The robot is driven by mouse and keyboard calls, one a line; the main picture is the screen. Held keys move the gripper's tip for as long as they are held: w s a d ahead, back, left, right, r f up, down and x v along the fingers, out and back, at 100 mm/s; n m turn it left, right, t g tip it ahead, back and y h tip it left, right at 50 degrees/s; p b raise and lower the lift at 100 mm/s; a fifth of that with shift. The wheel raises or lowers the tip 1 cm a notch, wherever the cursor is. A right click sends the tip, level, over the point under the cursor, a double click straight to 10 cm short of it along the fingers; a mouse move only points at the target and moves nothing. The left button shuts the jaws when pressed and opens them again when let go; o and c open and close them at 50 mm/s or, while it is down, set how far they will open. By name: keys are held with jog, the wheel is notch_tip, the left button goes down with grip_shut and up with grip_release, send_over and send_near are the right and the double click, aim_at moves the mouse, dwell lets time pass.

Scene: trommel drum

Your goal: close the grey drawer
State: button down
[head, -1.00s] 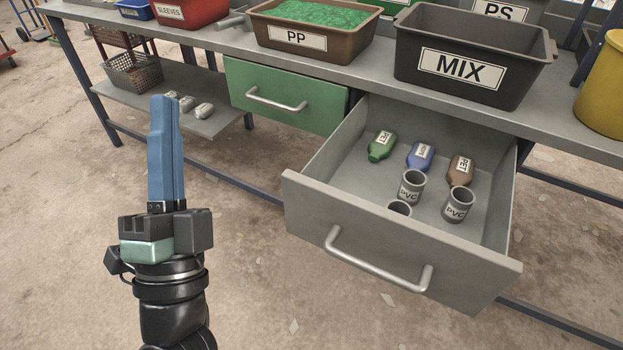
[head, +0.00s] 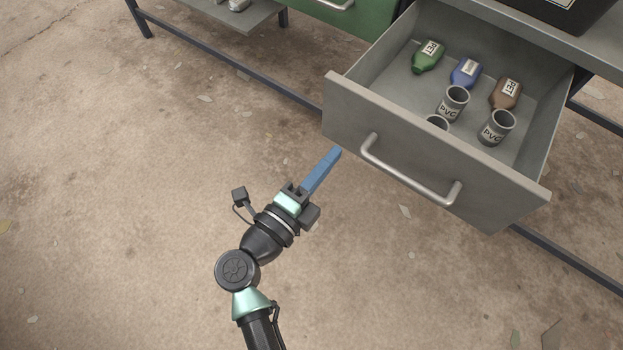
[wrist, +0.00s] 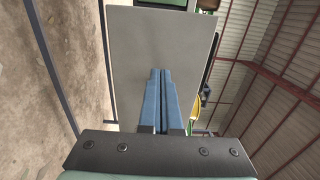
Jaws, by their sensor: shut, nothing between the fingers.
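The grey drawer (head: 390,150) is pulled far out from under the bench, with a bar handle (head: 408,178) across its front. Inside it lie a green bottle (head: 428,57), a blue bottle (head: 466,73), a brown bottle (head: 506,93) and several grey PVC cups (head: 496,128). My gripper (head: 335,154) has blue fingers, is shut and empty, and points at the drawer front near its left end, left of the handle. In the wrist view the fingers (wrist: 160,72) lie in front of a plain grey drawer panel (wrist: 185,35). I cannot tell whether the tips touch it.
A green drawer (head: 350,18) sits shut to the left of the grey one. Bench rails (head: 215,62) run low behind the drawer. A black bin (head: 555,12) stands on the bench top. The floor in front is open, with small scraps.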

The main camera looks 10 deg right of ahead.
aim_at(356, 128)
jog(key=b+x, duration=0.1)
jog(key=x, duration=0.4)
jog(key=shift+w+d, duration=0.2)
